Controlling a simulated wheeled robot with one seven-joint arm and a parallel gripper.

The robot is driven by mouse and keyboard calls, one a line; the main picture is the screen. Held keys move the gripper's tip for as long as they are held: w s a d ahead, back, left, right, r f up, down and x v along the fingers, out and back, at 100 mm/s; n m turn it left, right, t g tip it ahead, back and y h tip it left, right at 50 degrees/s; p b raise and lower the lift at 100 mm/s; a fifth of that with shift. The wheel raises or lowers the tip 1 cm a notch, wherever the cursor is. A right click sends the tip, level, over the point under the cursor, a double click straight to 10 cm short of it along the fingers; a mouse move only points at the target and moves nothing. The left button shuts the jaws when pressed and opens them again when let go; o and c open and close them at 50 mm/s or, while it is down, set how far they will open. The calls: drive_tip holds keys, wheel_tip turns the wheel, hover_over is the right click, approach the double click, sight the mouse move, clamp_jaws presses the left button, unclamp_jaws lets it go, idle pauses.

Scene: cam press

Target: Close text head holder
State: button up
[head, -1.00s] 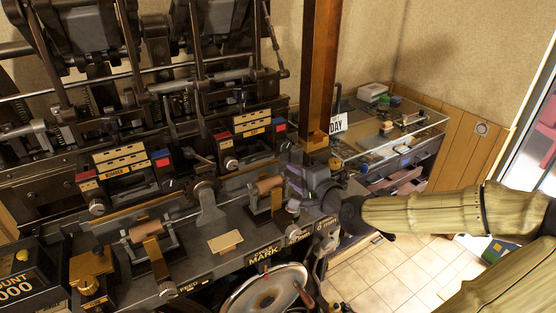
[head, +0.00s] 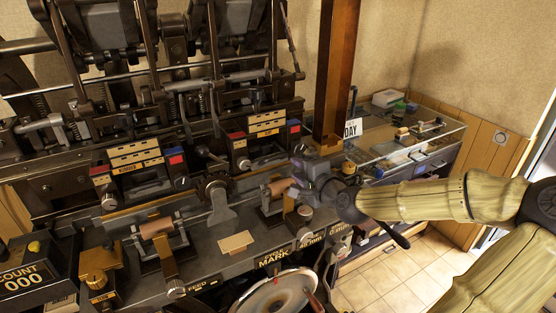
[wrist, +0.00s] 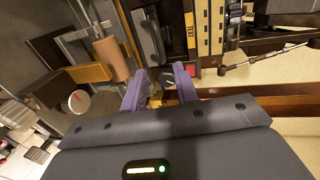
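The text head holder (head: 265,143) is the right-hand dark unit on the press, with cream-and-orange plates and red and blue end blocks. Its orange TEXT plate also shows upright in the wrist view (wrist: 191,30), with a dark handle beside it. My gripper (head: 306,172) is in front of and to the right of this unit in the head view. In the wrist view my gripper (wrist: 160,82) has its two purple fingers apart, with a dark round knob (wrist: 166,77) seen in the gap. I cannot tell whether a finger touches it.
A similar NUMBER unit (head: 135,170) stands to the left. A copper roller (head: 281,187) on a bracket is just left of my gripper. A brown post (head: 334,80) rises behind it. A round plate (head: 277,292) is below. A glass display case (head: 425,145) stands at the right.

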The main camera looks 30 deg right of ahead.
sight(278, 157)
drive_tip(key=x, duration=1.1)
drive_tip(key=shift+w+f+p, duration=0.1)
drive_tip(key=shift+w+p, duration=0.25)
drive_tip(key=shift+p, duration=0.05)
drive_tip(key=shift+c, duration=0.4)
clamp_jaws()
